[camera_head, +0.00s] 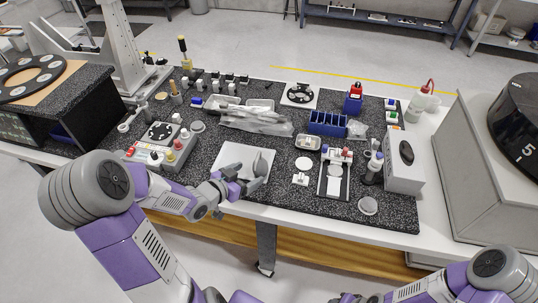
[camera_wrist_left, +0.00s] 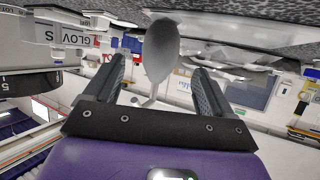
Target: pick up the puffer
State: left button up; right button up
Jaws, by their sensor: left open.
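The puffer appears to be a grey rounded bulb (camera_head: 262,164) with a thin nozzle, at the pale mat on the speckled worktop. In the left wrist view the bulb (camera_wrist_left: 161,48) shows large, with its nozzle pointing down between the fingers. My left gripper (camera_head: 249,178) is open at the near-left side of the bulb. In the wrist view the two dark fingers (camera_wrist_left: 158,75) stand apart on either side of it, with visible gaps. Whether a finger touches it cannot be told. My right arm enters at the bottom right; its gripper end is cut off by the frame edge.
A control box with coloured knobs (camera_head: 158,151) stands left of the mat. Clear bags (camera_head: 256,120) and a blue bin (camera_head: 327,123) lie behind. A small fixture (camera_head: 334,180) and a white box (camera_head: 404,170) stand to the right.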

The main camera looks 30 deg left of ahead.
aim_at(260, 169)
pick_arm(q)
jog(key=shift+b+x, duration=0.3)
jog(key=shift+x, duration=0.85)
jog(key=shift+w+d+f+b, duration=0.15)
jog(key=shift+w+f+b, duration=0.25)
jog(key=b+x, duration=0.1)
jog(key=x, duration=0.3)
jog(key=shift+f, duration=0.3)
jog(key=shift+w+r, duration=0.1)
pick_arm(e)
notch_tip(260, 169, down, 3)
jog(key=shift+w+r, duration=0.1)
jog(key=shift+r, duration=0.1)
pick_arm(q)
jog(key=shift+c, duration=0.2)
jog(key=c, duration=0.7)
